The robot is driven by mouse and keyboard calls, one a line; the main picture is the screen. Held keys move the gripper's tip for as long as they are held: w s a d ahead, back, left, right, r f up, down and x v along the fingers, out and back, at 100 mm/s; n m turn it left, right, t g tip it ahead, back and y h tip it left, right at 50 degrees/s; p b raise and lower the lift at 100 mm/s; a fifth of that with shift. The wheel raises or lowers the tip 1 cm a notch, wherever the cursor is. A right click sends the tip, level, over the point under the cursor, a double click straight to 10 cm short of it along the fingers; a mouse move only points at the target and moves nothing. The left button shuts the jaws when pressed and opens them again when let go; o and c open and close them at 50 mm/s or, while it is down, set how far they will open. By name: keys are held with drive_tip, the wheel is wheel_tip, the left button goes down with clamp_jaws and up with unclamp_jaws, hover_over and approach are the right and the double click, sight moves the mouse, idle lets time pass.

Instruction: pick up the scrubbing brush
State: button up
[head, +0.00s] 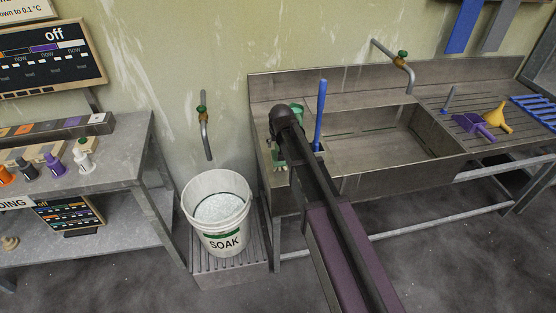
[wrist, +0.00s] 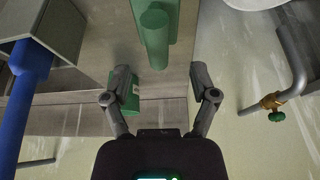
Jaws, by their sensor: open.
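A green item with pale tufts under it, which looks like the scrubbing brush (head: 278,153), is at the left end of the sink bench in the head view, partly hidden by my arm. In the wrist view its rounded green handle (wrist: 155,35) lies toward the top, in line with the gap between my fingers. My gripper (wrist: 160,80) is open and empty, with its fingers apart on either side of the view. I see no contact with the brush. In the head view my arm hides the fingertips.
A blue handle (head: 320,112) stands upright close right of the brush, also in the wrist view (wrist: 28,85). Another green piece (wrist: 127,95) is by one finger. A tap (head: 205,130) and SOAK pail (head: 217,240) are left. The sink basin (head: 390,135) looks empty.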

drive_tip(key=shift+f, duration=0.1)
drive_tip(key=shift+b+x, duration=2.4)
drive_tip(key=shift+x, duration=0.1)
drive_tip(key=shift+d, duration=0.1)
clamp_jaws()
